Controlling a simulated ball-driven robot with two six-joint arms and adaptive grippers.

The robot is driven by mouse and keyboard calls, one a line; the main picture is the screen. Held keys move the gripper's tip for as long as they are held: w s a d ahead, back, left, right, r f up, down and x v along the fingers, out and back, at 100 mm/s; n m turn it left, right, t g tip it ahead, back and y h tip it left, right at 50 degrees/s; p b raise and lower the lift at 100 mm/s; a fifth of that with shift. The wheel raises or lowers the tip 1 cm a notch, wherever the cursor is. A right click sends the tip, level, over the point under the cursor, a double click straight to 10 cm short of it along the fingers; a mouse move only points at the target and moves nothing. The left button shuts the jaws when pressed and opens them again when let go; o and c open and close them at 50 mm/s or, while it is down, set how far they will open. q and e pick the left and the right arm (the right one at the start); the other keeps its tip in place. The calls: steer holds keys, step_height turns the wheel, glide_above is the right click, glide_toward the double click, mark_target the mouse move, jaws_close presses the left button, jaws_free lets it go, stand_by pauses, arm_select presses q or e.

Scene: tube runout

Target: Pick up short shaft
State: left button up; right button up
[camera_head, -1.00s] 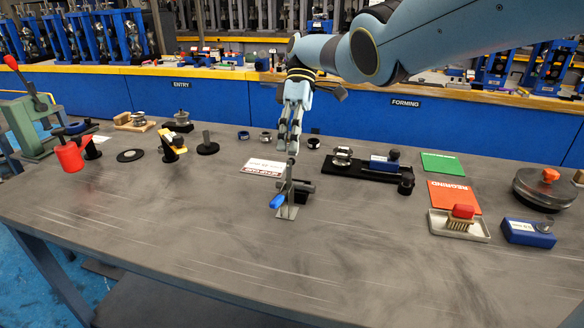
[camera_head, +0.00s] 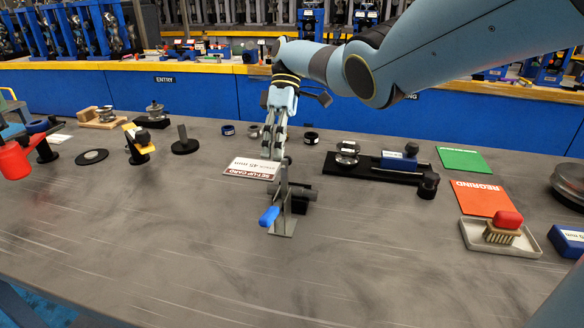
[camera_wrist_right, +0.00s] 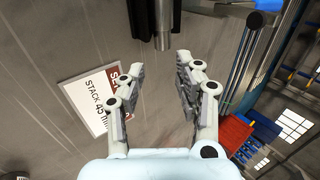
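A short dark cylinder (camera_head: 303,193), which looks like the short shaft, lies sideways at a small metal stand (camera_head: 284,218) with a blue handle on the bench. In the right wrist view a metal cylinder end (camera_wrist_right: 162,40) sticks out of a dark block at the top; I cannot tell for certain that it is the shaft. My right gripper (camera_head: 273,150) points down just behind the stand. In its wrist view the two fingers (camera_wrist_right: 156,75) are apart with nothing between them, short of the cylinder end. My left gripper is out of view.
A set-up card (camera_head: 250,168) lies left of the stand. A black fixture plate (camera_head: 365,173) with a blue block is to the right, then a red regrind card (camera_head: 483,198) and a brush tray (camera_head: 472,238). The bench front is clear.

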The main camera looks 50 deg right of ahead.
steer(key=x, duration=0.6)
steer(key=shift+s+a, duration=0.2)
steer(key=shift+s, duration=0.05)
steer(key=shift+a+f, duration=0.15)
steer(key=shift+f, duration=0.2)
steer(key=shift+c, duration=0.2)
jaws_close()
